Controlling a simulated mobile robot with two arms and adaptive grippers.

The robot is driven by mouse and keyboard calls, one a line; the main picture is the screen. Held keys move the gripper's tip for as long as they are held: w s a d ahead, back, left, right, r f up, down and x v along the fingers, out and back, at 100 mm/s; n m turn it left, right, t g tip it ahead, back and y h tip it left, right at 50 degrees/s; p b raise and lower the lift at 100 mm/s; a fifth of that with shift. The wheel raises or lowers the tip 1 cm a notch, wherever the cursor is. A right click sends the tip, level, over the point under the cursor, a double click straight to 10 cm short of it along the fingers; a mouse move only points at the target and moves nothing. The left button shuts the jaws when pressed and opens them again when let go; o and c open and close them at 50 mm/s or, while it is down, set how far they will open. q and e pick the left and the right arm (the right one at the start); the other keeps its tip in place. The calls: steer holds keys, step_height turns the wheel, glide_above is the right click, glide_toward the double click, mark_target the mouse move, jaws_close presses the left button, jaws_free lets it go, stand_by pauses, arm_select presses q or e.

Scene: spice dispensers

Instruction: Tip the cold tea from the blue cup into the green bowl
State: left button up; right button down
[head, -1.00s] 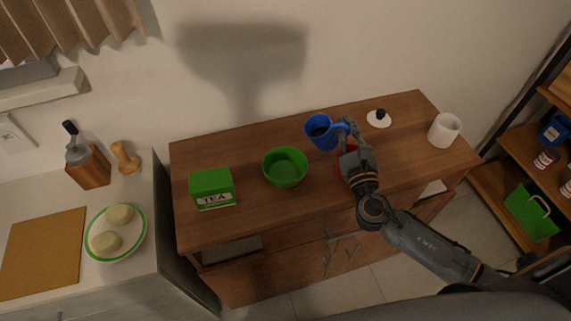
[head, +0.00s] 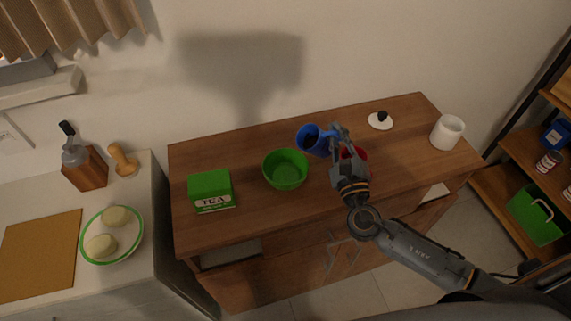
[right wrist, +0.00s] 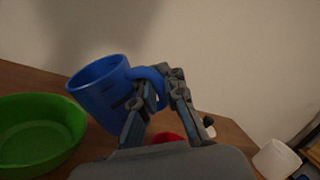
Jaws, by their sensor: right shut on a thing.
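The blue cup (head: 314,141) is in my right gripper (head: 338,137), above the wooden cabinet top. It is tilted toward the left, with its mouth facing left and a dark inside in the head view. In the right wrist view the cup (right wrist: 101,92) shows at upper left, and my right gripper (right wrist: 160,95) is shut on its handle. The green bowl (head: 285,169) stands on the cabinet top, lower left of the cup. The bowl (right wrist: 38,135) also shows at the left edge in the right wrist view and looks empty. My left gripper is not in view.
A green tea box (head: 211,190) stands left of the bowl. A red object (head: 352,153) is partly hidden behind my right gripper. A white lid with a dark knob (head: 380,120) and a white canister (head: 447,132) are at the right. The wooden cabinet top (head: 240,145) is clear behind the bowl.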

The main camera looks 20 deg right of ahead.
mark_target(324, 143)
steer(key=shift+a+r+n, duration=0.25)
steer(key=shift+r+n, duration=0.15)
steer(key=shift+n, duration=0.1)
steer(key=shift+f, duration=0.1)
steer(key=shift+a+t, duration=0.2)
steer(key=shift+t, duration=0.1)
steer(key=shift+n, duration=0.4)
steer(key=shift+a, duration=0.15)
steer(key=shift+f+n+t+b, duration=0.1)
steer(key=shift+n+t+b, duration=0.2)
steer(key=shift+n+t, duration=0.1)
steer(key=shift+s+a+f+n+y+b, duration=0.15)
steer(key=shift+a+n+y+b, duration=0.25)
steer(key=shift+n, duration=0.6)
steer(key=shift+a+r+n+t+y+p, duration=0.2)
steer(key=shift+a+r+n+y+p, duration=0.1)
steer(key=shift+n, duration=0.3)
steer(key=shift+a+r+n+t+y+p, duration=0.2)
steer(key=shift+a+n+p, duration=0.1)
steer(key=shift+n, duration=0.3)
steer(key=shift+s+a+r+n+y+p, duration=0.1)
steer(key=shift+a+r+n+y+p, duration=0.15)
steer(key=shift+a+n+p, duration=0.35)
steer(key=shift+s+a+r+n+y+p, duration=0.15)
steer(key=shift+a+n+y+p, duration=0.2)
steer(key=shift+a+n, duration=0.4)
